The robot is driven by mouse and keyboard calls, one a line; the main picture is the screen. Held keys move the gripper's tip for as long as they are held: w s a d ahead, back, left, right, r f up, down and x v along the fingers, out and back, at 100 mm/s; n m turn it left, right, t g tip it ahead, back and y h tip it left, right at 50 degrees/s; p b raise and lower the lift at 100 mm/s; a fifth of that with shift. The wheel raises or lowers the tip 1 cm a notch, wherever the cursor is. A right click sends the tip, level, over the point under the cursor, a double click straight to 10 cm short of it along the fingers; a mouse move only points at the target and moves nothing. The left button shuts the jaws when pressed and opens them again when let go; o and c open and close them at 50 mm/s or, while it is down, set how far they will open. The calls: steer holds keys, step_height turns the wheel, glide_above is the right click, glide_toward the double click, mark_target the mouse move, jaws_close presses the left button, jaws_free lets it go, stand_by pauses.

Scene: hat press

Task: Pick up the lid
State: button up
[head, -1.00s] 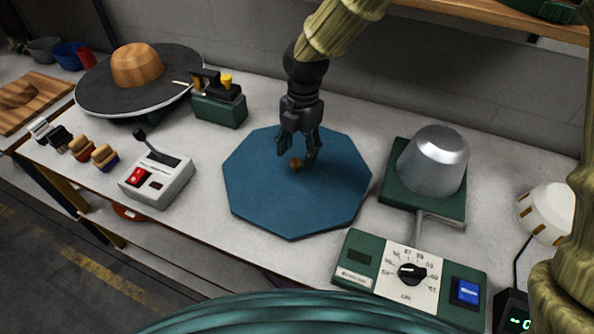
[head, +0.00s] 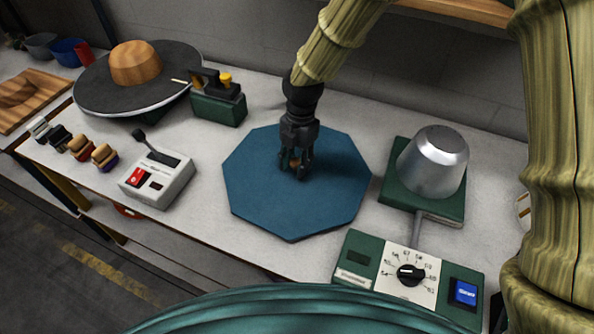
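The lid (head: 335,205) is a flat blue polygonal plate lying on the pale worktable, in the middle of the head view. A small brown knob (head: 294,163) stands at its centre. My gripper (head: 295,172) points down over the centre of the lid, with its dark fingers on either side of the knob. The fingers are close together around the knob and look shut on it. They hide most of the knob. The lid appears level, and I cannot tell any gap beneath it.
Right of the lid, a silver metal form (head: 433,162) stands on a green base, with a green dial box (head: 410,270) in front. Left are a white switch box (head: 157,180), a green device (head: 217,98) and a wide dark hat-shaped piece (head: 137,80). A wall runs behind.

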mark_target(296, 161)
steer(key=shift+w+f, duration=0.1)
jaws_close()
step_height(296, 161, up, 10)
steer(key=shift+r+b, duration=0.1)
steer(key=shift+b, duration=0.8)
